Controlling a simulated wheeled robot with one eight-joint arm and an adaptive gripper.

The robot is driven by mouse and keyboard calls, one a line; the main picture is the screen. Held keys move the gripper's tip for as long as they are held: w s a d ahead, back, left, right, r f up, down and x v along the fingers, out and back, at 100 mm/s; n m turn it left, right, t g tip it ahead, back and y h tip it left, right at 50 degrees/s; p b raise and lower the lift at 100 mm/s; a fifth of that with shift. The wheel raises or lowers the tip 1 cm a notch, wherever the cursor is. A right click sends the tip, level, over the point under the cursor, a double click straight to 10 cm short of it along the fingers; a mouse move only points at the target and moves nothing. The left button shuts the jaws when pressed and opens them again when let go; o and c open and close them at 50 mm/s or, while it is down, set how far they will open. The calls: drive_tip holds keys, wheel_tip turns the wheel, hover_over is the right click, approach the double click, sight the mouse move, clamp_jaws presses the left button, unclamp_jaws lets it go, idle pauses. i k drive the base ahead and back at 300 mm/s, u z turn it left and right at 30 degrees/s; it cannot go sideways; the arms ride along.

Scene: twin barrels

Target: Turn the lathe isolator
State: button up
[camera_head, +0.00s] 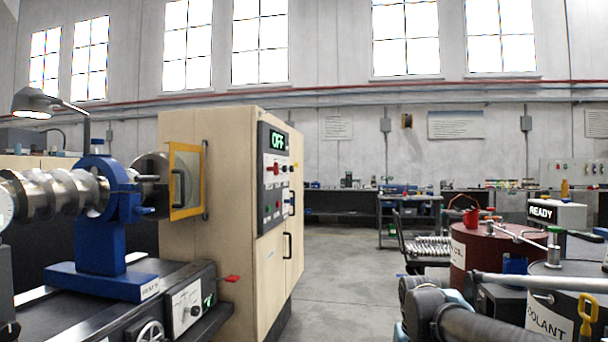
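The lathe headstock cabinet (215,160) is a pale wood-coloured block at the left centre. A dark control panel (274,206) is on its right-hand face. Grey and dark arm links at the bottom right look like mine. My gripper's fingers do not show, so its state is hidden.
The lathe bed with a blue steady rest (100,235) and a metal shaft fills the left. Clear floor (345,275) lies right of the cabinet. A red barrel (485,255) and a COOLANT barrel (555,315) stand at the right, near a READY display (541,211).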

sight(276, 168)
drive_tip(key=u, duration=0.1)
drive_tip(key=i, duration=1.25)
drive_tip(key=u, duration=0.35)
